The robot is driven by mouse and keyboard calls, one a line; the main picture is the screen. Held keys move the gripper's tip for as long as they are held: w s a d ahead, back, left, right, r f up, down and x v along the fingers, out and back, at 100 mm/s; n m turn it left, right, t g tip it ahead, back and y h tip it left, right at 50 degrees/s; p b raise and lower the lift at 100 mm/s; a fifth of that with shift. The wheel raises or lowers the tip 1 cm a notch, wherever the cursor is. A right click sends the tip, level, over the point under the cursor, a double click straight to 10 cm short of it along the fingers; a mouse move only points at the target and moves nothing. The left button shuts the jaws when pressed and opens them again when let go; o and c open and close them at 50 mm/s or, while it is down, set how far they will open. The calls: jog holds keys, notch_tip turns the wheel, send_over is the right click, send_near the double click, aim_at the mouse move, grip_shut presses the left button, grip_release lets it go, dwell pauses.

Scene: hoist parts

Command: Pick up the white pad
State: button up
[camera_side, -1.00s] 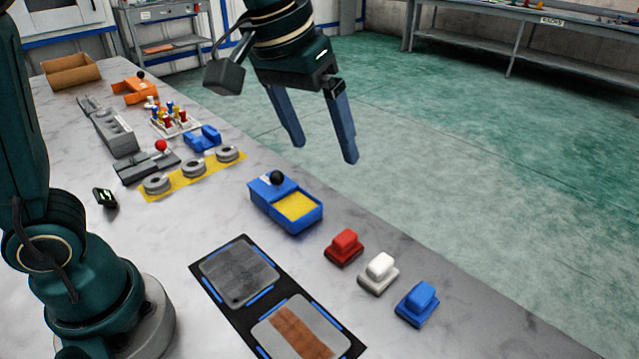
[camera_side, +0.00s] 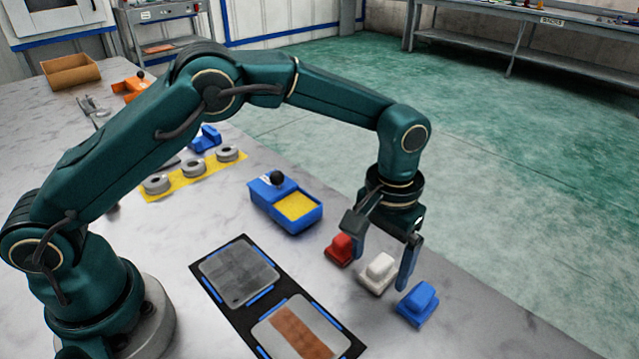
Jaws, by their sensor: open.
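The white pad (camera_side: 377,273) sits on the table between the red pad (camera_side: 340,249) and the blue pad (camera_side: 417,303), in a row near the table's right edge. Each pad is a block with a raised grip on top. My gripper (camera_side: 384,266) points down over the row, open and empty. One finger shows by the red pad and covers part of it; the other hangs between the white and blue pads. I cannot tell exactly how high the fingertips are above the table.
A blue box with a yellow insert and black knob (camera_side: 298,207) stands behind the row. A black mat with two plates (camera_side: 245,307) lies to the left. Grey rings on a yellow strip (camera_side: 177,187) lie further back. My arm spans over the table's left half.

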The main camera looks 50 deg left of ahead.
aim_at(375, 260)
jog(key=shift+f, duration=0.8)
grip_shut()
jog(key=shift+r, duration=0.15)
jog(key=shift+r, duration=0.6)
jog(key=r, duration=0.3)
jog(key=shift+a+r, duration=0.1)
jog(key=shift+a, duration=0.3)
jog(key=a+r, duration=0.6)
jog(key=a, duration=0.5)
jog(key=shift+s+r, duration=0.2)
